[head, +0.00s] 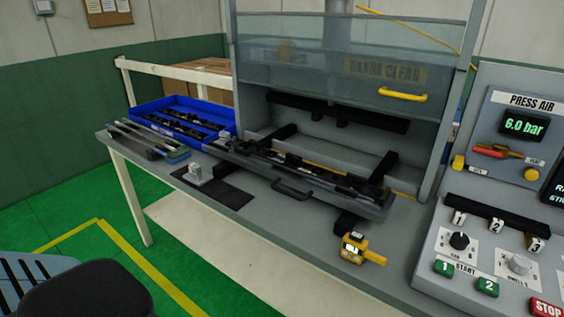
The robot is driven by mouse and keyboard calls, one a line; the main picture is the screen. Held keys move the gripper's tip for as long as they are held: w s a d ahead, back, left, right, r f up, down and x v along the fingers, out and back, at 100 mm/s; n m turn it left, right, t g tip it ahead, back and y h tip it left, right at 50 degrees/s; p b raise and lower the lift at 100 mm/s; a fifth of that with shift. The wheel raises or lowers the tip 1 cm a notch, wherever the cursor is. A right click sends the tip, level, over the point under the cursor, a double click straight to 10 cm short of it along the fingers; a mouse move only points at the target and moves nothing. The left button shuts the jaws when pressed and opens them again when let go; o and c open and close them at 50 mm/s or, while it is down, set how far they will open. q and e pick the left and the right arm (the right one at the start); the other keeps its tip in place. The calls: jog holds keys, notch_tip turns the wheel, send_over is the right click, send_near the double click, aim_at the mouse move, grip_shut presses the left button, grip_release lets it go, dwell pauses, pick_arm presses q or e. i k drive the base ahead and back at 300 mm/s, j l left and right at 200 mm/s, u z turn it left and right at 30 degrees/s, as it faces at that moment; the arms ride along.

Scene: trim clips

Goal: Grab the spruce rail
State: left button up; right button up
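Several slim rails lie side by side on the left end of the bench, in front of the blue bin. The others look grey and bluish. The rails are small and close together here, so I cannot tell for sure which one is the spruce rail. Neither of my grippers shows in the head view.
A blue bin (215,142) with dark parts stands behind the rails. A long dark fixture with a handle (292,190) lies before the press, whose clear guard (330,55) is raised. A yellow device (354,247) sits near the front edge. A control panel (500,215) stands right.

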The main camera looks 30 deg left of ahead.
aim_at(288, 161)
jog(key=k+j, duration=0.1)
jog(key=j, duration=1.4)
jog(key=k, duration=0.05)
